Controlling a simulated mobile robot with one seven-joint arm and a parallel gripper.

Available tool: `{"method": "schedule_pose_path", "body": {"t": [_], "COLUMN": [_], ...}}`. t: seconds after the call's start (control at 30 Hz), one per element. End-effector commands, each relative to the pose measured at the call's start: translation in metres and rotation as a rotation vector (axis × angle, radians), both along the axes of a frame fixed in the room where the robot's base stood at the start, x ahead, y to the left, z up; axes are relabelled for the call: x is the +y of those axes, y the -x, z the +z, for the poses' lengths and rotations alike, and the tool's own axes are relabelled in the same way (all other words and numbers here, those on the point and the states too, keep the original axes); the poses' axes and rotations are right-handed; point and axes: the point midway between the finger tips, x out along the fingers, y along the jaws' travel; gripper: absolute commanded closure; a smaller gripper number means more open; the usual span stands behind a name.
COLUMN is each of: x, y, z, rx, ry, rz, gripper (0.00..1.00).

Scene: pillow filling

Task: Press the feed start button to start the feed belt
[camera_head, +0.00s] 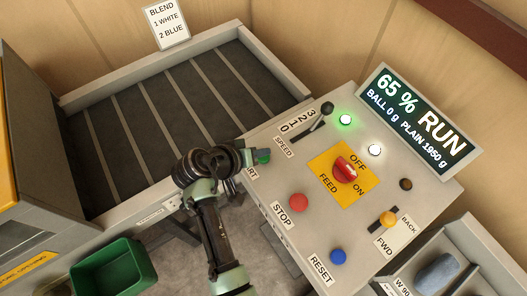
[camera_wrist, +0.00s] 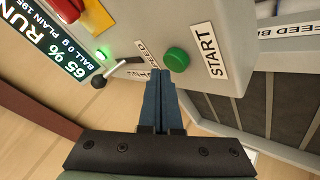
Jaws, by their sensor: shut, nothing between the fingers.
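The green start button (camera_wrist: 176,60) sits on the grey control panel beside a START label (camera_wrist: 211,55). It also shows in the head view (camera_head: 264,156), partly hidden by my gripper, with only the end of its label visible. My gripper (camera_wrist: 160,76) is shut and empty, and its blue-grey fingertips are right beside the button. I cannot tell whether they touch it. In the head view my gripper (camera_head: 247,158) is at the panel's left edge. The feed belt (camera_head: 150,110) is dark with pale slats and carries nothing visible.
The display (camera_head: 418,117) reads 65 % RUN. A green lamp (camera_head: 345,119) and a white lamp (camera_head: 375,150) glow. The panel also bears a red feed knob (camera_head: 345,169), a speed lever (camera_head: 326,109), a red stop button (camera_head: 299,203) and a blue reset button (camera_head: 338,257). A green bin (camera_head: 115,270) is lower left.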

Motion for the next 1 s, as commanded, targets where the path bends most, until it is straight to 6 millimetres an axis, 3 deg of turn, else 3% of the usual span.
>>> {"method": "schedule_pose_path", "body": {"t": [0.43,0.83,1.0], "x": [0.000,0.000,0.000], "y": [0.000,0.000,0.000], "z": [0.007,0.047,0.054], "rx": [-0.002,-0.001,-0.001], "ry": [0.000,0.000,0.000], "rz": [0.001,0.000,0.001], "gripper": [1.00,1.00,1.00]}}
